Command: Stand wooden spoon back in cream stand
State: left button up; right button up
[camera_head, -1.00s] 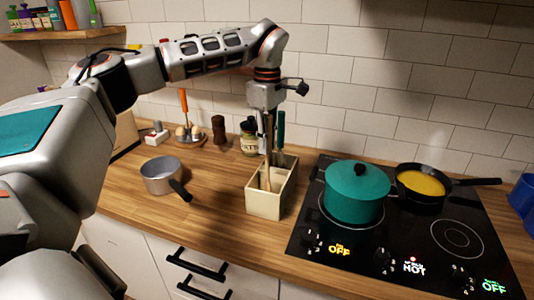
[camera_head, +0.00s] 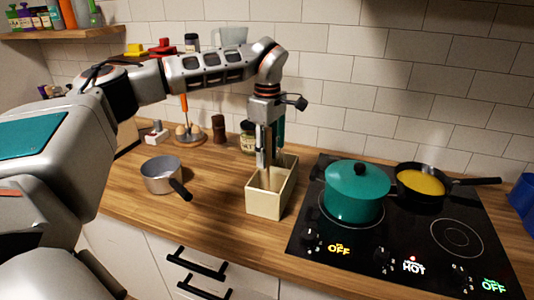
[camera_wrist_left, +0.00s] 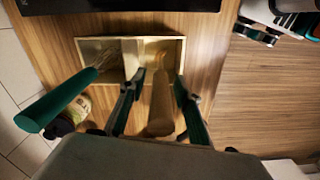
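The cream stand (camera_head: 265,202) is an open two-part box on the wooden counter, left of the cooktop; it also shows in the wrist view (camera_wrist_left: 110,42). In the head view the spoon (camera_head: 270,178) is mostly hidden by fingers and the stand. My left gripper (camera_head: 264,160) points down over the stand. Its two fingers (camera_wrist_left: 160,80) are on either side of the spoon with gaps showing, so it is open. My right gripper is out of view.
A green-handled whisk (camera_wrist_left: 55,104) stands in the other compartment. A grey saucepan (camera_head: 162,175) is to the left. A teal pot (camera_head: 355,192) and a black pan (camera_head: 422,185) are on the cooktop to the right. A jar (camera_head: 248,137) stands behind the stand.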

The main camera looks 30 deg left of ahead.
aim_at(268, 131)
pick_arm(q)
jog(key=shift+r, duration=0.15)
notch_tip(268, 131, up, 12)
dwell(0.4)
jog(key=shift+d, duration=0.1)
dwell(0.4)
